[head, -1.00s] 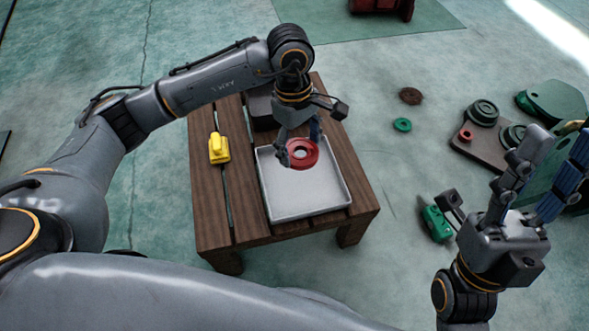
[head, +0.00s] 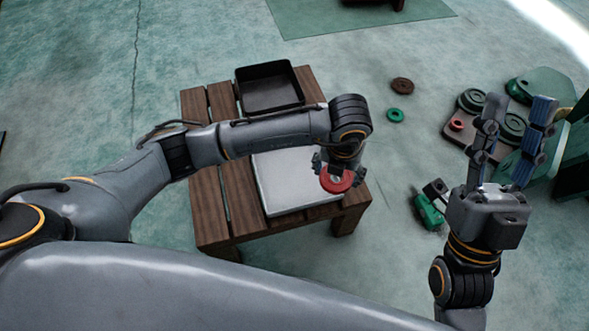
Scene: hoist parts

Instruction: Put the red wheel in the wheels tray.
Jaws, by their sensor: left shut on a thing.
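The red wheel (head: 337,183) is held in my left gripper (head: 335,168), which points down. The wheel shows over the right edge of the white tray (head: 283,193); its height above the tray is hard to tell. The white tray lies on a slatted wooden table, partly hidden by my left arm. A black, empty tray (head: 270,91) stands at the table's back. I cannot tell from a label which is the wheels tray. My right gripper (head: 515,115) is open and empty, fingers up, to the right of the table.
The wooden table (head: 208,210) has bare slats at its left. On the floor at the right lie a brown disc (head: 402,86), a green ring (head: 395,115), a green part (head: 429,211) and a board (head: 462,137) with several wheels.

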